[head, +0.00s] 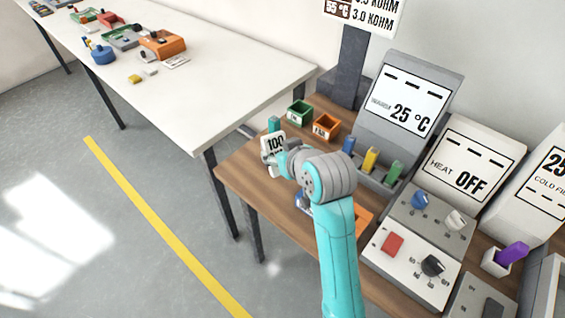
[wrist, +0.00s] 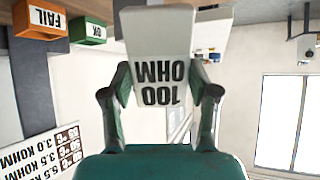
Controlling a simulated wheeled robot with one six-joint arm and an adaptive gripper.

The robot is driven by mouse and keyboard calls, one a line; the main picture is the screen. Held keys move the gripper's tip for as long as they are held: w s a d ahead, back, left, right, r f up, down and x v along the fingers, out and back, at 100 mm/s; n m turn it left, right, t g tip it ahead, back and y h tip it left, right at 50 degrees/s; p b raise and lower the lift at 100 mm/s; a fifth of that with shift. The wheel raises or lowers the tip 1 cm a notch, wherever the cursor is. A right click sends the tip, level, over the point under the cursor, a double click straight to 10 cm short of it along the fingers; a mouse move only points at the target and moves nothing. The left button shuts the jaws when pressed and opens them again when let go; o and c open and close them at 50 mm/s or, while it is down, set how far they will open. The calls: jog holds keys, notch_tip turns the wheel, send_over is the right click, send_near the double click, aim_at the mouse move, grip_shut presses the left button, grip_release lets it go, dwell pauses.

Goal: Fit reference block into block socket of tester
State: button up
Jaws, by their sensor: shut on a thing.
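The reference block (head: 273,141), white and marked 100 OHM, is held at the left end of my arm in the head view. In the wrist view the block (wrist: 155,58) sits between both fingers of my gripper (wrist: 162,92), its label upside down. My gripper is shut on it, above the left part of the wooden bench. I cannot tell which unit is the tester; a grey unit with a 25 °C screen (head: 405,103) stands to the right of the gripper. No block socket is clearly visible; my arm hides part of the bench.
Green (head: 300,113) and orange (head: 326,126) bins stand behind the gripper. Blue (head: 348,145), yellow (head: 371,160) and green (head: 394,173) pieces stand before the 25 °C screen. A HEAT OFF unit (head: 470,160) and a control panel (head: 410,265) are at right.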

jog(key=shift+f, duration=3.55)
jog(key=shift+f, duration=0.15)
jog(key=o, duration=1.5)
jog(key=shift+c, duration=0.2)
